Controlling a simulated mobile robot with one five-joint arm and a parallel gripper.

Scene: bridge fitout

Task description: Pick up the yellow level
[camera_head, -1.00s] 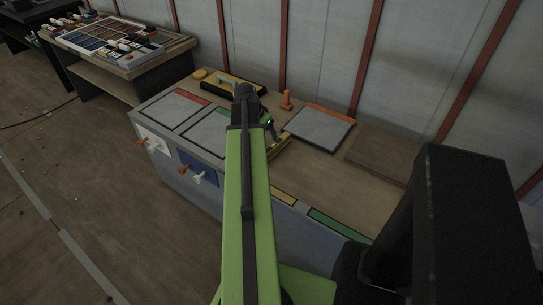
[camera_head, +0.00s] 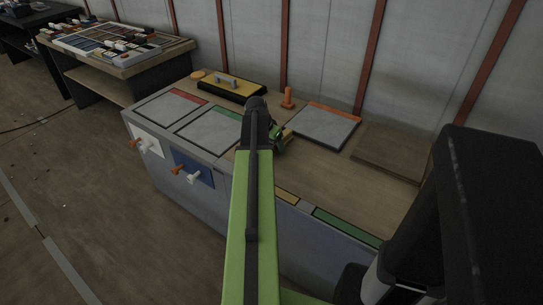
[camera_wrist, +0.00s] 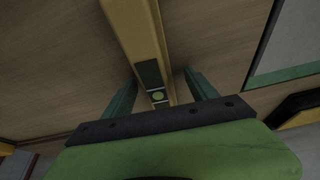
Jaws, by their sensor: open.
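The yellow level (camera_wrist: 138,32) is a long yellow bar with a dark inset and a round green vial in the wrist view. It runs down between the two dark green fingers of my gripper (camera_wrist: 160,77). The fingers are open, one on each side of the bar, with a gap showing at each side. My arm hides the rest.
The workbench (camera_head: 322,185) carries grey panels with red, green and orange edges, a yellow-and-black case (camera_head: 232,88) with a grey handle, and an orange peg (camera_head: 288,97). A brown board (camera_head: 391,153) lies at right. A wall stands behind. Another table (camera_head: 115,65) is at far left.

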